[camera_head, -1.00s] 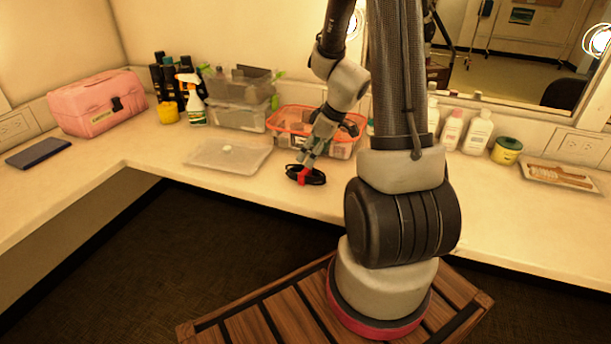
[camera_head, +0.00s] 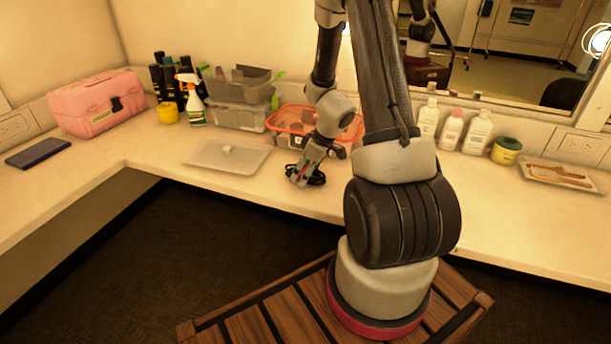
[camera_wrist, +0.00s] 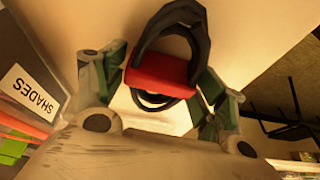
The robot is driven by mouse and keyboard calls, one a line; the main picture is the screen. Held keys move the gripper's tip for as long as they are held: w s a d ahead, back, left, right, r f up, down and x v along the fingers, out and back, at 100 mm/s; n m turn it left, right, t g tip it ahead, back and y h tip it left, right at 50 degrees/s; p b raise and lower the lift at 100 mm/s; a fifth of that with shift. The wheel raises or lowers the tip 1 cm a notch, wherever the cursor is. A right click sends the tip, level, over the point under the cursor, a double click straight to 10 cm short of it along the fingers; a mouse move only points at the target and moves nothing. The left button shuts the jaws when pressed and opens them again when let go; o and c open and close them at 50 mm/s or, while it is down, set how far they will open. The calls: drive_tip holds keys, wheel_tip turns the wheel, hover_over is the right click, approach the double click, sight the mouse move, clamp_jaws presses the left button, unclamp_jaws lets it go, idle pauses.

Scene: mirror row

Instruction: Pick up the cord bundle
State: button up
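The cord bundle (camera_head: 319,176) is a black coiled cord with a red band, lying on the counter. In the wrist view its red band (camera_wrist: 160,76) fills the space between my fingers, with black loops showing above and below. My gripper (camera_head: 298,184) points down over the bundle's left side in the head view and hides most of the band. In the wrist view my gripper (camera_wrist: 163,74) has one finger at each end of the band, very close to it or touching. I cannot tell whether the fingers press on it.
An orange-rimmed bin (camera_head: 283,126) stands just behind the bundle. A flat clear lid (camera_head: 205,157) lies to the left. Grey stacked bins (camera_head: 238,117), a spray bottle (camera_head: 194,106) and a pink case (camera_head: 95,103) stand farther left. Bottles (camera_head: 477,133) stand right, below the mirror.

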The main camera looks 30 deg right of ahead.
drive_tip(key=c, duration=0.8)
drive_tip(key=shift+r, duration=0.1)
